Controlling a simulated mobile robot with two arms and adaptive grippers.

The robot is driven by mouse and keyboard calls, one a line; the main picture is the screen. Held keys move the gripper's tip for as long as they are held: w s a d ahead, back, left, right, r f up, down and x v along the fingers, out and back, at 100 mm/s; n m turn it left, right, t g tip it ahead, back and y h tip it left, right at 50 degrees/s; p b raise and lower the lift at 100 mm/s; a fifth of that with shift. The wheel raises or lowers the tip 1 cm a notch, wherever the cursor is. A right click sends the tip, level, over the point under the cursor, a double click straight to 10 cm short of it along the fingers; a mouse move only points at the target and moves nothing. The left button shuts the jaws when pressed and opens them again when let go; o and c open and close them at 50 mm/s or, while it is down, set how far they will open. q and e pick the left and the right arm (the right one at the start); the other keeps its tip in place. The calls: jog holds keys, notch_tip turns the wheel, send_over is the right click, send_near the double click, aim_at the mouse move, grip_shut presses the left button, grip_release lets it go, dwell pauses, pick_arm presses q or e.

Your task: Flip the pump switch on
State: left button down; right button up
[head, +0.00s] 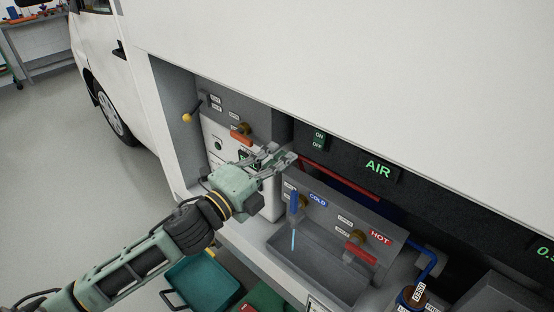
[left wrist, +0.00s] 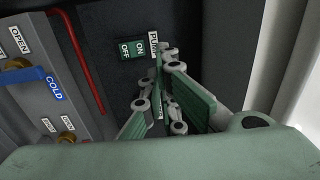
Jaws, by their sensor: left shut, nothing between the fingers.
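The pump switch (head: 319,141) is a small dark green rocker marked ON and OFF on the dark back wall of the service bay. It also shows in the left wrist view (left wrist: 138,49), with a PUMP label partly hidden beside it. I cannot tell which side of the rocker is pressed. My left gripper (head: 284,156) is shut and empty, in front of the wall and left of and below the switch in the head view. In the left wrist view its fingers (left wrist: 158,78) are just below and right of the switch, with contact unclear. My right gripper is not in view.
Below is a grey sink (head: 318,262) with a blue cold tap handle (head: 293,203) and a red hot handle (head: 361,254). A pale blue stream falls below the cold tap. A red pipe (head: 352,183) crosses the wall. A valve panel (head: 232,116) stands left, an AIR display (head: 378,169) right.

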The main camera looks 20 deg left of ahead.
pick_arm(q)
jog(key=shift+s+r, duration=0.1)
jog(key=shift+s, duration=0.05)
jog(key=w+a+f+n+g+y, duration=0.1)
jog(key=a+f+n+y, duration=0.25)
jog(key=f, duration=0.75)
jog(key=w+a+f+n+g+y, duration=0.2)
jog(key=a+f+n, duration=0.25)
jog(key=f, duration=0.75)
jog(key=s+a+f+n+g+y, duration=0.15)
jog(key=s+f, duration=0.25)
jog(key=f, duration=0.4)
jog(key=s+a+f+n+g, duration=0.1)
jog(key=s+a+f+n, duration=0.15)
jog(key=f, duration=0.45)
jog(key=s+a+f+n+g, duration=0.15)
jog(key=s+f, duration=0.25)
jog(key=f, duration=0.4)
jog(key=s+d+f+n+g, duration=0.3)
jog(key=s+f+n+g, duration=0.15)
jog(key=s+f, duration=1.3)
jog(key=s+d+f+n+g, duration=0.1)
jog(key=s+d+f+g, duration=0.1)
jog(key=s, duration=0.9)
jog(key=s+d+f+n+g, duration=0.1)
jog(key=s+d+f+g, duration=0.2)
jog(key=s, duration=0.8)
jog(key=shift+s+f, duration=0.4)
jog(key=shift+f, duration=0.1)
